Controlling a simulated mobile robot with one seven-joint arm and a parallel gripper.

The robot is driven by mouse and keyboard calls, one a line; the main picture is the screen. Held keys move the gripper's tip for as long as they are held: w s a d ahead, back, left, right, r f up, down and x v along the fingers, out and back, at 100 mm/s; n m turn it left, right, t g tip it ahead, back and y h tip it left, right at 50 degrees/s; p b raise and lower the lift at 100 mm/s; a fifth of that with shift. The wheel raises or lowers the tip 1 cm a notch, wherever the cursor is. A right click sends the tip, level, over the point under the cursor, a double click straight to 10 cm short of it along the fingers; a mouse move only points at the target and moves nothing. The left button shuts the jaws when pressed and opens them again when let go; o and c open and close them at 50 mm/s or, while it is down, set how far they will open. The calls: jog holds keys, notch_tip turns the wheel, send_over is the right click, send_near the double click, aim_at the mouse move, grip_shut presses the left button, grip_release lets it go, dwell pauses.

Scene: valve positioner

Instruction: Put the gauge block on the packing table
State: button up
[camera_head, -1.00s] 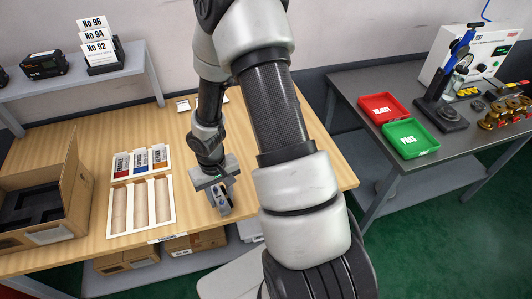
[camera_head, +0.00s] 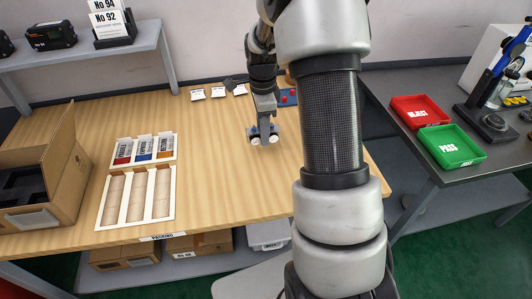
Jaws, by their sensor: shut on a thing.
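The packing table (camera_head: 225,190) is the light wooden table, with a label on its front edge. My gripper (camera_head: 264,139) points down over its right half, right of the white compartment tray. It is shut on the gauge block, which is mostly hidden between the fingers. Whether the block touches the tabletop cannot be told from this view.
Three small white cards lie at the back. A blue item with red spots (camera_head: 288,97) lies behind my gripper. Red (camera_head: 419,111) and green (camera_head: 452,146) trays sit on the right bench.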

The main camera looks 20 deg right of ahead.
aim_at(263, 154)
jog(key=shift+f+b, duration=0.3)
jog(key=shift+f, duration=2.9)
jog(key=shift+f, duration=0.15)
jog(key=o, duration=1.3)
jog(key=shift+c, duration=0.2)
